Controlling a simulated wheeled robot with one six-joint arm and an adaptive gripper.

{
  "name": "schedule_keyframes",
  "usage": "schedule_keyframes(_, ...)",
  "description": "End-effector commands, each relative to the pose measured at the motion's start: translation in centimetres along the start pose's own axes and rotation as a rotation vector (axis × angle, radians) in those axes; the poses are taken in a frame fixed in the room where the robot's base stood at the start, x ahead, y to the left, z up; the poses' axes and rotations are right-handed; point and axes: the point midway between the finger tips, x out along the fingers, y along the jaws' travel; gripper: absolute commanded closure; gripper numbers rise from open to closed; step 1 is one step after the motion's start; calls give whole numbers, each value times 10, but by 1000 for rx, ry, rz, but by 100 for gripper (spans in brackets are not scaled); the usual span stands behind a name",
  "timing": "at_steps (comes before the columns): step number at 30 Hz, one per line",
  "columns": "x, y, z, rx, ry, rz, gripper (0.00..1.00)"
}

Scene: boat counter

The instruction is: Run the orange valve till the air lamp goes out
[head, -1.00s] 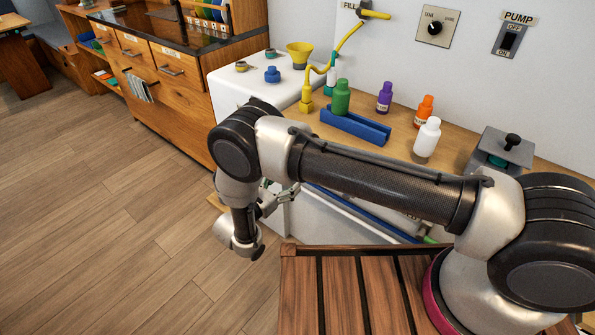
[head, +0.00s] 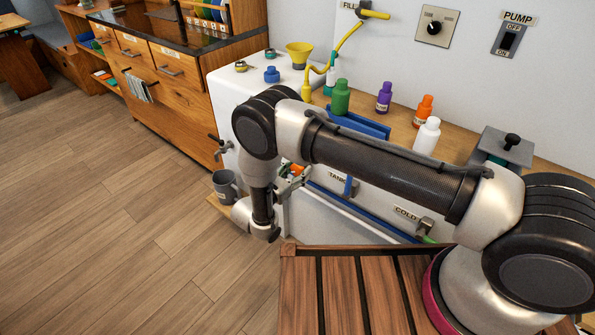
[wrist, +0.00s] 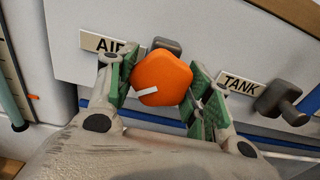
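The orange valve (wrist: 162,78) is a faceted knob with a white mark, on the white front panel beside the partly covered AIR label (wrist: 108,44). A small orange part of the valve shows in the head view (head: 285,168), behind my arm. My gripper (wrist: 165,92) has one green-padded finger on each side of the knob. The pads are close to its left and right edges; I cannot tell if they press on it. I cannot make out the air lamp in either view.
The TANK label (wrist: 239,84) and a grey handle (wrist: 283,101) are right of the valve. A blue rail runs below. A grey mug (head: 226,185) stands left of my wrist. Bottles, a blue tray (head: 356,125) and a yellow funnel (head: 299,52) are on the counter above.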

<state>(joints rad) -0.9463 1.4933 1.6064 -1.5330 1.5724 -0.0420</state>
Motion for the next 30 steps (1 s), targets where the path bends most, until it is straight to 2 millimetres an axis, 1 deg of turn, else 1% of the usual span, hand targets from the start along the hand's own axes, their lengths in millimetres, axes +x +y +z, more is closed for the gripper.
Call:
schedule_keyframes(5,0,0,0,27,0,0,73)
schedule_keyframes(10,0,1,0,188,0,0,74)
schedule_keyframes(13,0,1,0,256,0,0,74)
schedule_keyframes(22,0,1,0,278,0,0,74)
schedule_keyframes(23,0,1,0,278,0,0,48)
schedule_keyframes(24,0,1,0,278,0,0,41)
schedule_keyframes(26,0,1,0,278,0,0,30)
schedule_keyframes(27,0,1,0,278,0,0,28)
schedule_keyframes(30,0,1,0,277,0,0,28)
